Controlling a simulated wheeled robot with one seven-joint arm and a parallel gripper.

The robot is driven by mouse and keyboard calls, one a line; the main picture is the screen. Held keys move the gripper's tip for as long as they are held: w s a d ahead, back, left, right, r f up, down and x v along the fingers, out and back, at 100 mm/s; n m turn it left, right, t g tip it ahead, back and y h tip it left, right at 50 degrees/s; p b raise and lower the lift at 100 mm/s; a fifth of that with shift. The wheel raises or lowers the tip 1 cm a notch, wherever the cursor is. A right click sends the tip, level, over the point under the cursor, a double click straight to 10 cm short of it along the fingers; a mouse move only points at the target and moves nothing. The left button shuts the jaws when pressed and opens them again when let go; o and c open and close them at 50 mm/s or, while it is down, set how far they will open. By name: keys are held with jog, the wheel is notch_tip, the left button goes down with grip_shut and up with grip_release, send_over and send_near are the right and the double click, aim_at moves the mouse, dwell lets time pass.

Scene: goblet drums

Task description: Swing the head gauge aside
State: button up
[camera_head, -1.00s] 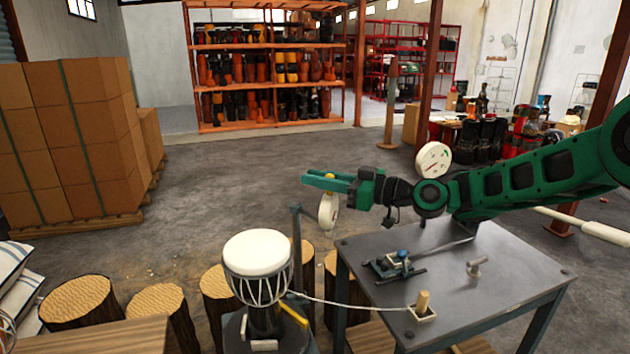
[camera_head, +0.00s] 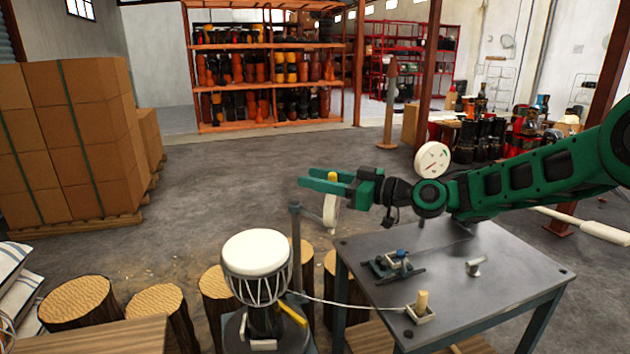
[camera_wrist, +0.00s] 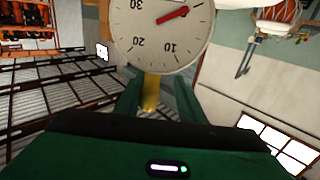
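The head gauge (camera_head: 331,214) is a round white dial with a yellow tab on top. It stands at the right of a grey post (camera_head: 296,250), clear of the white drum head (camera_head: 257,252). In the wrist view, the dial face (camera_wrist: 160,28) with its red needle fills the top middle. Its yellow tab (camera_wrist: 151,93) stands between the two green fingers. My gripper (camera_head: 322,179) is open around the tab, with gaps showing at its sides in the wrist view. The gauge's arm to the post is hard to make out.
A grey table (camera_head: 470,300) at the right holds a small blue-topped fixture (camera_head: 397,262) and a wooden peg (camera_head: 422,301). A cord runs from the drum to it. Another dial (camera_head: 432,159) stands behind my arm. Log stumps (camera_head: 158,302) line the front left. Open floor lies beyond.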

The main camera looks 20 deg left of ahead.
jog(key=w+d, duration=0.2)
jog(key=d, duration=1)
jog(key=shift+r, duration=0.45)
dwell(0.8)
dwell(0.4)
jog(key=d, duration=1)
jog(key=shift+s+d, duration=0.35)
jog(key=shift+s, duration=0.05)
